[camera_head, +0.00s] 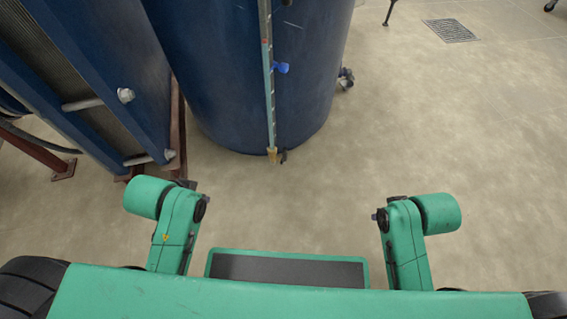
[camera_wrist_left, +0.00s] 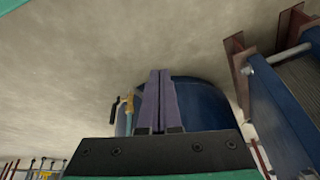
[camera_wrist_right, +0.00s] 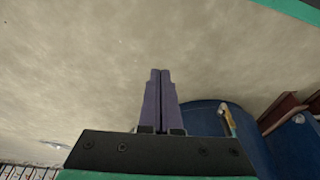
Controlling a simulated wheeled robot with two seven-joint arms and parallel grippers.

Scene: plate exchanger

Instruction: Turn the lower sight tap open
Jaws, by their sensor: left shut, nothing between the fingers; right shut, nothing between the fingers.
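The lower sight tap (camera_head: 272,152) is a small brass fitting at the foot of the sight tube (camera_head: 268,90) on the blue tank (camera_head: 215,70). A small dark lever (camera_head: 284,156) sits just right of it. The brass tap shows in the left wrist view (camera_wrist_left: 130,97), just left of my left gripper (camera_wrist_left: 160,72), with a dark part beside it. In the right wrist view a yellowish fitting (camera_wrist_right: 232,98) shows right of my right gripper (camera_wrist_right: 160,72). Both grippers are shut, empty and apart from the tap.
A blue plate exchanger (camera_head: 90,70) with bolts and a brown steel frame (camera_head: 177,130) stands left of the tank. A fitting (camera_head: 346,78) juts from the tank's right side.

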